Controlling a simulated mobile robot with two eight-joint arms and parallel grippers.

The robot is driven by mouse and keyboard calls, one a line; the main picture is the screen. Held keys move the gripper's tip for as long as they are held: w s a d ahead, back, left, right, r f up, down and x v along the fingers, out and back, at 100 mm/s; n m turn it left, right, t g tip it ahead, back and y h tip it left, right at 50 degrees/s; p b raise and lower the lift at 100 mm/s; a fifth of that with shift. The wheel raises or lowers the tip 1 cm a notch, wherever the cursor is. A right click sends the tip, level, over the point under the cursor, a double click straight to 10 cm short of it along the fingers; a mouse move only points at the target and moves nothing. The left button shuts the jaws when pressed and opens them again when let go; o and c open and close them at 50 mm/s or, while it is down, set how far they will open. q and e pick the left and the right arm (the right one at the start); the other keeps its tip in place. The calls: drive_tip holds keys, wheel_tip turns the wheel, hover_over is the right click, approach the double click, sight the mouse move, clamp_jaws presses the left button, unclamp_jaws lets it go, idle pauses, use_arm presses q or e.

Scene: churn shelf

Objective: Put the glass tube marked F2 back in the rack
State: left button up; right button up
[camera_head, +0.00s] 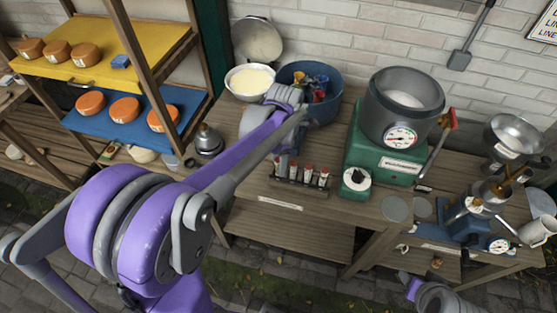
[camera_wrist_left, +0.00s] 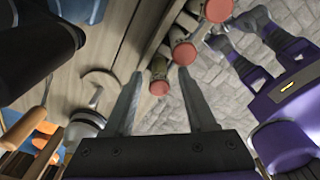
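Two more red caps, a middle one (camera_wrist_left: 183,54) and an upper one (camera_wrist_left: 217,10), show beyond. In the head view my arm partly covers the rack's left end. My right gripper's fingers are not visible.
A green machine (camera_head: 385,155) with a metal pot and gauge stands right of the rack. A blue tub (camera_head: 325,105) and a bowl (camera_head: 247,80) stand behind. A metal pot (camera_head: 208,140) is left of the rack. Shelves with orange cheeses (camera_head: 90,104) are further left.

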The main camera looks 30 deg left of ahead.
use_arm(q)
drive_tip(key=shift+w, duration=0.1)
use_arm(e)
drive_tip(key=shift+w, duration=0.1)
use_arm(q)
drive_tip(key=shift+r, duration=0.35)
wheel_tip(320, 180, up, 11)
drive_tip(key=p, duration=0.1)
drive_tip(key=s+d+f+m+t, duration=0.3)
drive_tip(key=s+m, duration=0.3)
drive_tip(key=m, duration=0.8)
drive_tip(key=s+d+f+m+t, duration=0.3)
drive_tip(key=s+f+m, duration=0.3)
drive_tip(key=m, duration=0.8)
drive_tip(key=shift+s+d+f+h, duration=0.15)
drive_tip(key=shift+s+d+h, duration=0.2)
drive_tip(key=shift+s, duration=0.45)
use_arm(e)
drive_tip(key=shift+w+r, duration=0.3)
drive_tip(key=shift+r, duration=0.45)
